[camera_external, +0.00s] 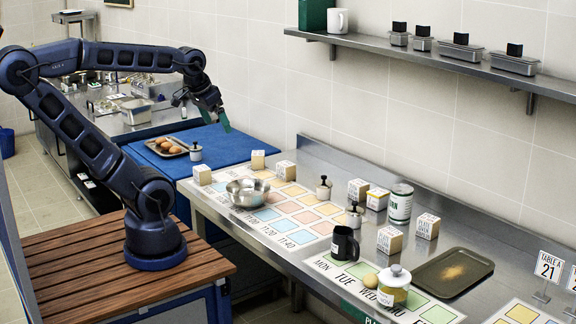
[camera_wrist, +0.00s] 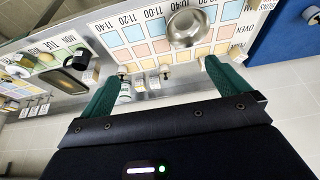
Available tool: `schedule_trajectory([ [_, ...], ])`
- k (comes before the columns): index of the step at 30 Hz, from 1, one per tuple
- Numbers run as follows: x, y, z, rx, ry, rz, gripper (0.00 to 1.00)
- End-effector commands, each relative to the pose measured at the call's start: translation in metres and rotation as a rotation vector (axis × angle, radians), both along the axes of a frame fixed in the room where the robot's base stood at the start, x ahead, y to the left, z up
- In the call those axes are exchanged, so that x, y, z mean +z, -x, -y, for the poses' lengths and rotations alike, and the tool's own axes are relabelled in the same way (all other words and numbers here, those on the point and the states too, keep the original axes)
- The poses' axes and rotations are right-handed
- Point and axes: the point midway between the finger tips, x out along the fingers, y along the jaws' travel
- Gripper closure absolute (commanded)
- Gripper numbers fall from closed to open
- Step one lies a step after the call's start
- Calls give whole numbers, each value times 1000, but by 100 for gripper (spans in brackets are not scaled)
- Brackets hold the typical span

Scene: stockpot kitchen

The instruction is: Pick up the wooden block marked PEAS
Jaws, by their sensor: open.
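Several wooden blocks with white printed labels stand on the steel counter. In the external view one is at the left (camera_external: 202,174), two are by the wall (camera_external: 258,159) (camera_external: 286,170), two are near the can (camera_external: 357,190) (camera_external: 377,198), and two are further right (camera_external: 390,239) (camera_external: 427,226). The labels are too small for me to tell which reads PEAS. My gripper (camera_external: 215,118) is open and empty, raised above the blue surface and well away from the blocks. In the wrist view its green fingers (camera_wrist: 163,70) are spread, with small blocks far beyond them.
A steel bowl (camera_external: 248,192), black mug (camera_external: 345,243), labelled can (camera_external: 400,203), lidded jar (camera_external: 394,285) and dark tray (camera_external: 453,272) stand on the counter. A tray of brown food (camera_external: 167,147) lies on the blue surface (camera_external: 225,150). A wall shelf (camera_external: 400,46) runs above the counter.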

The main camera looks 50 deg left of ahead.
Motion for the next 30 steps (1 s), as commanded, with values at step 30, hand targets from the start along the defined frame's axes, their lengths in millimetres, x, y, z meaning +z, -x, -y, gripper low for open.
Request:
schedule_trajectory([
  [30,12,-78,-13,240,138,-113,27],
])
